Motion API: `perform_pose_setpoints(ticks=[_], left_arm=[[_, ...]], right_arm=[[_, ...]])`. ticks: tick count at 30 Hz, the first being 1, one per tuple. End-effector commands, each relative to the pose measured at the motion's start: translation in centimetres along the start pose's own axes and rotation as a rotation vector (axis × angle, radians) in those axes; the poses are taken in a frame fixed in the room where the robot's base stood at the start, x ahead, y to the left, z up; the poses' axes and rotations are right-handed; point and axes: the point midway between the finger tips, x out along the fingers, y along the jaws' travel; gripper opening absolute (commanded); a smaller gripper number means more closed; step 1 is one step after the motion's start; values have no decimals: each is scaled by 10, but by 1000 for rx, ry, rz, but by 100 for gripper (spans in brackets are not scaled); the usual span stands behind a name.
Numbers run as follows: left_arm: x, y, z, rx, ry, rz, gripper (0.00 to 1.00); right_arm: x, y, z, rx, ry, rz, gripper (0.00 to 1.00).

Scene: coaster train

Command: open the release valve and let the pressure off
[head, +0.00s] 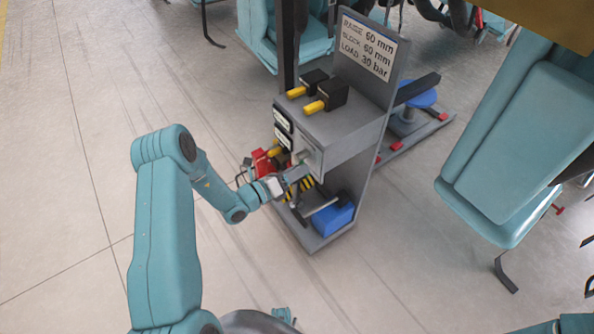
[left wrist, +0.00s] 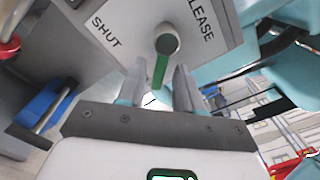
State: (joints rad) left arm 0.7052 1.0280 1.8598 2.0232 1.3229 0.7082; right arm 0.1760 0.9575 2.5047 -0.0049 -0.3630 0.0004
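In the left wrist view the release valve is a round grey knob (left wrist: 167,41) with a green lever (left wrist: 160,72) on a pale plate (left wrist: 130,38) lettered SHUT at left and RELEASE at right. The lever points down the picture, towards my gripper. My left gripper (left wrist: 159,80) is open, one finger on each side of the lever's end, with gaps visible on both sides. In the head view my left gripper (head: 296,178) is at the front of the grey stand (head: 345,130), by the pale plate (head: 309,156); the lever is hidden there.
The stand carries yellow-tipped handles (head: 314,106) on top and a sign (head: 368,47) reading 60 mm and 30 bar. Teal seats (head: 520,140) stand right. The floor at left is clear.

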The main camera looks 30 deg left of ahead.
Motion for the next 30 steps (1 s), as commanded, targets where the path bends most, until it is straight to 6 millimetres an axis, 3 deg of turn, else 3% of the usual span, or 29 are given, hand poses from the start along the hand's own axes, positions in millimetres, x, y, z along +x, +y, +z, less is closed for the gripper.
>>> perform_pose_setpoints(ticks=[9, 13, 24, 30], left_arm=[[-1, 0, 0, 2, 0, 0, 39], [-14, 0, 1, 1, -1, 3, 39], [-108, 0, 1, 0, -2, 5, 39], [-147, 0, 1, 1, -2, 4, 39]], right_arm=[[0, 0, 0, 0, 0, 0, 43], [-2, -1, 0, 0, 0, 0, 43], [-9, -3, 0, 0, 0, 0, 43], [-10, -4, 0, 0, 0, 0, 43]])
